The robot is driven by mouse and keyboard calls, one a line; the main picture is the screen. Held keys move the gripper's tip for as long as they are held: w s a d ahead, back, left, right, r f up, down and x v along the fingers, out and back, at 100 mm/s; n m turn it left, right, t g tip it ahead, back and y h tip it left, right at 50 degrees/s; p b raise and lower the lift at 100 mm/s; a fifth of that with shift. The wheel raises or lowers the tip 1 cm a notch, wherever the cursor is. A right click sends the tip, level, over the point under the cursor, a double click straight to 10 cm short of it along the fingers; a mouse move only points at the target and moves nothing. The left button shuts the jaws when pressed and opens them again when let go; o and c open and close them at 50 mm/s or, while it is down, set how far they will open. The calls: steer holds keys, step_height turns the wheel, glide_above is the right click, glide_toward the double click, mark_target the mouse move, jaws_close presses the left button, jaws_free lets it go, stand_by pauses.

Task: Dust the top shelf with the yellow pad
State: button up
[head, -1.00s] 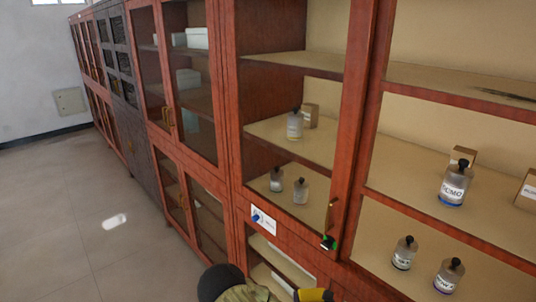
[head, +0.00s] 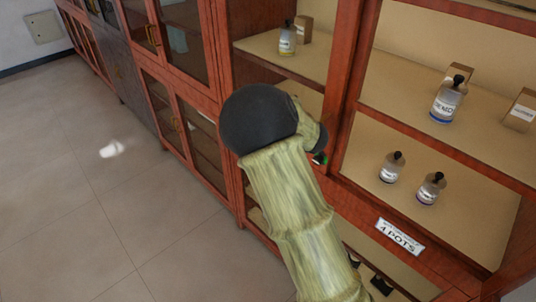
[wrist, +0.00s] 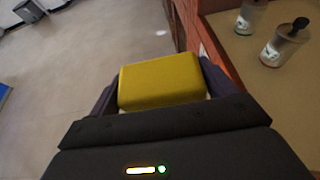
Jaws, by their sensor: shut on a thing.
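The yellow pad (wrist: 160,80) shows in the wrist view, clamped between the dark fingers of my gripper (wrist: 158,92). It is held in the air over the floor, just left of the red cabinet edge. In the head view my arm rises in front of the cabinet and hides the pad and the gripper's fingers. The top shelf, dark-marked earlier, is almost out of the head view now; only a sliver of a shelf edge (head: 500,10) shows at the upper right.
The red wooden cabinet (head: 345,95) has open shelves. Bottles (head: 447,100) and small boxes (head: 520,110) stand on the middle shelf. Two bottles (head: 430,188) stand on the shelf below, above a "4 POTS" label (head: 400,236). Glass-doored cabinets line the left. The tiled floor (head: 90,200) is open.

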steer(key=s+d+r+n+g+y, duration=0.15)
steer(key=s+r+n+g, duration=0.25)
steer(key=r, duration=1)
steer(key=s+r+n+g+y, duration=0.3)
steer(key=s+r+n+g, duration=0.1)
steer(key=r, duration=0.9)
steer(key=s+d+r+n+g, duration=0.1)
steer(key=s+r, duration=0.7)
steer(key=s, duration=0.3)
steer(key=s+d+r+n+g+p, duration=0.1)
steer(key=s+r, duration=0.8)
steer(key=s, duration=0.3)
steer(key=shift+s+d+r+g, duration=0.25)
steer(key=shift+g, duration=0.15)
steer(key=shift+y, duration=0.25)
steer(key=shift+a, duration=0.1)
